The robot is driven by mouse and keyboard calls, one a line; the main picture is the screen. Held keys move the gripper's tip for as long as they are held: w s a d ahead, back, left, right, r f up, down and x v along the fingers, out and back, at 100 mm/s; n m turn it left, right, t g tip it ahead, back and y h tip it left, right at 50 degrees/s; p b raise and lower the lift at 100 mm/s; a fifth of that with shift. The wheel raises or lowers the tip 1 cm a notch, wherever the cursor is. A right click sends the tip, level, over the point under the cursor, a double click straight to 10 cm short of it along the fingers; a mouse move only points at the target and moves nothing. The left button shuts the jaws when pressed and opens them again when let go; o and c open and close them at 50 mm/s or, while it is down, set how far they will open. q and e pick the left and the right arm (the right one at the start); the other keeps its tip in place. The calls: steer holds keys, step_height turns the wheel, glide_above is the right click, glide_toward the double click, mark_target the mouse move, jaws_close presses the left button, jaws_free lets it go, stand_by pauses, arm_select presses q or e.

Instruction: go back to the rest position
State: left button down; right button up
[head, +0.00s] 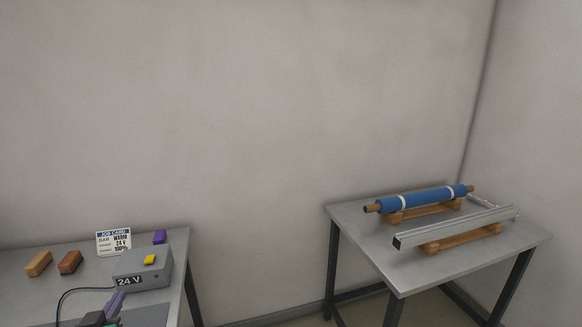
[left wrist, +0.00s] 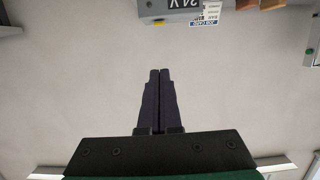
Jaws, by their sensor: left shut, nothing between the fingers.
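My left gripper (head: 117,302) shows at the bottom edge of the head view, in front of the grey 24 V box (head: 143,272) on the left table. In the left wrist view its two dark fingers (left wrist: 158,72) are together, with nothing between them. The 24 V box (left wrist: 172,8) also shows upside down at the top of that view, apart from the fingertips. My right gripper is in neither view.
The left table (head: 16,262) holds orange and brown blocks, a job card (head: 114,243), a purple block (head: 159,237) and a dark cable. The right table (head: 352,222) carries a blue roll (head: 425,198) and a metal bar (head: 455,227) on wooden cradles. A gap separates the tables.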

arm_select(q)
steer(key=s+d+f+g, duration=0.1)
steer(key=d+f, duration=0.1)
steer(key=f, duration=0.1)
steer(key=s+d+f+m+g+h, duration=0.1)
steer(key=s+d+f+g, duration=0.1)
steer(key=s+d+f+g+h, duration=0.1)
steer(key=s+d+f, duration=0.1)
steer(key=f, duration=0.1)
steer(key=shift+d+f+m+g, duration=0.3)
steer(key=shift+f, duration=0.05)
steer(key=s+d+f+m+g+h, duration=0.35)
steer(key=s+d+f+g, duration=0.25)
steer(key=s+d, duration=0.6)
steer(key=s+f+g, duration=0.1)
steer(key=s+f, duration=0.1)
steer(key=f, duration=1)
steer(key=s+f+g, duration=0.1)
steer(key=s+f, duration=0.1)
steer(key=f, duration=0.9)
steer(key=s+a+f, duration=0.2)
steer(key=s+f, duration=0.5)
steer(key=s, duration=0.1)
steer(key=s+a+f+m+g, duration=0.1)
steer(key=s+f, duration=0.7)
steer(key=shift+s+a, duration=0.25)
steer(key=shift+a, duration=0.1)
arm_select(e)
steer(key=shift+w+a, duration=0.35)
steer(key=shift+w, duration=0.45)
